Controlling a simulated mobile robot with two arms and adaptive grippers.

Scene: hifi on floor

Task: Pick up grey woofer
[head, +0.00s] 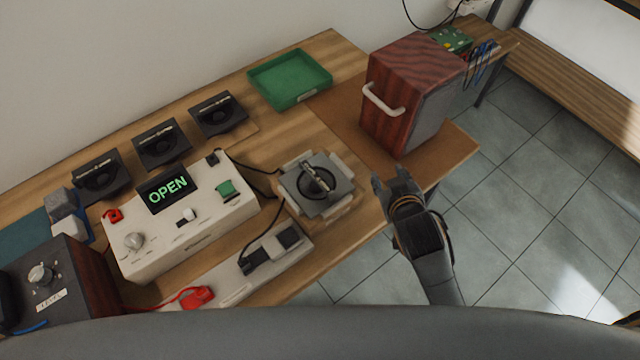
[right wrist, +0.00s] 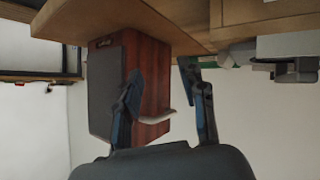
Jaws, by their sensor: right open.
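The grey woofer (head: 343,187) is a square grey piece with a dark round cone and a raised bar across its middle. It sits in a pale fixture on the wooden table, in the middle of the head view. My right gripper (head: 390,178) is open and empty by the table's front edge, to the right of the woofer and apart from it. In the right wrist view the open fingers (right wrist: 160,72) have nothing between them; grey blocks show at the upper right, but I cannot tell whether the woofer is among them. My left gripper is out of view.
A red-brown speaker cabinet (head: 391,85) with a white handle stands beyond my right gripper. Several dark woofers (head: 162,144) lie to the left. A white tester (head: 190,240) reading OPEN stands left of the fixture; a green tray (head: 290,76) is behind. Cables run nearby.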

